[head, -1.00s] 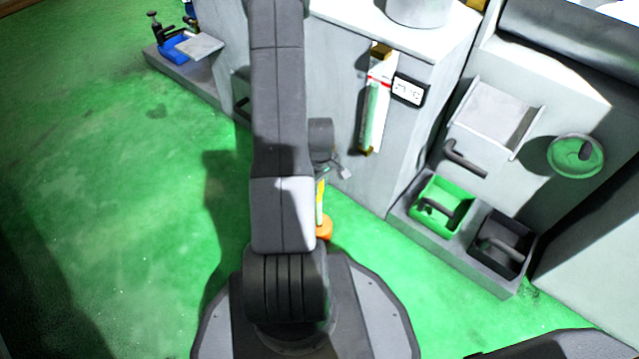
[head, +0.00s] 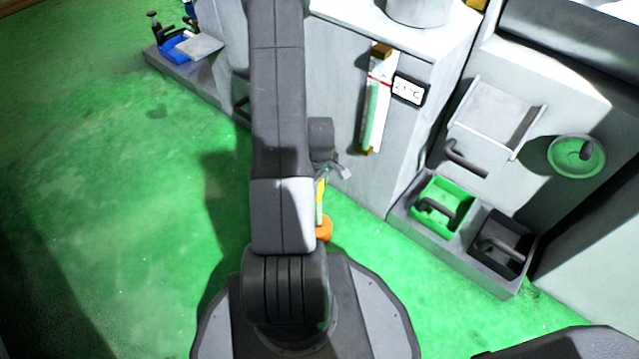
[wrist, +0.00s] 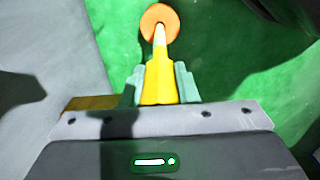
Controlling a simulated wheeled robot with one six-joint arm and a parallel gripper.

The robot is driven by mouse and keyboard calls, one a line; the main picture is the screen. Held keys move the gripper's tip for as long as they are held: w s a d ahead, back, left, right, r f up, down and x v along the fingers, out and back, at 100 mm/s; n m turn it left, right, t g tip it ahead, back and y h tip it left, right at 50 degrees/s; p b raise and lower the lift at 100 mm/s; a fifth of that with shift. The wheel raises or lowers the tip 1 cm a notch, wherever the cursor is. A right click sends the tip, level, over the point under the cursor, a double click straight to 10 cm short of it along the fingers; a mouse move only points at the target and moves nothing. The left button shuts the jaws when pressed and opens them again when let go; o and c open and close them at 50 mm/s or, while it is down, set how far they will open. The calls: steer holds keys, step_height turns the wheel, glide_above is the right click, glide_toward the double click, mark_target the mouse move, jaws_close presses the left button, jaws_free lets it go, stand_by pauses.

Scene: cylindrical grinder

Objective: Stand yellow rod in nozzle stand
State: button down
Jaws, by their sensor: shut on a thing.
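The yellow rod (wrist: 158,84) is between the two pale teal fingers of my gripper (wrist: 158,88), which is shut on its yellow part. Its thinner white length runs away from the fingers to an orange disc (wrist: 159,20) at the far end. In the head view the rod (head: 320,190) hangs roughly upright beside my arm, with the orange disc at the bottom over the green floor; my arm hides part of it. I cannot make out a nozzle stand for certain in either view.
A grey ledge at right holds a green bin (head: 425,222) and a black bin (head: 487,262). A grey machine cabinet (head: 350,110) with a small display (head: 409,90) stands behind my gripper. A blue holder (head: 172,52) sits at far left. The green floor at left is clear.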

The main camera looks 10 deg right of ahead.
steer(key=shift+f+b, duration=1)
steer(key=shift+f, duration=0.25)
steer(key=shift+f, duration=1)
steer(key=c, duration=1.1)
jaws_free()
steer(key=shift+o, duration=0.2)
step_height(320, 180, up, 14)
steer(key=p, duration=0.5)
steer(key=shift+f+p, duration=0.1)
steer(key=shift+p, duration=0.25)
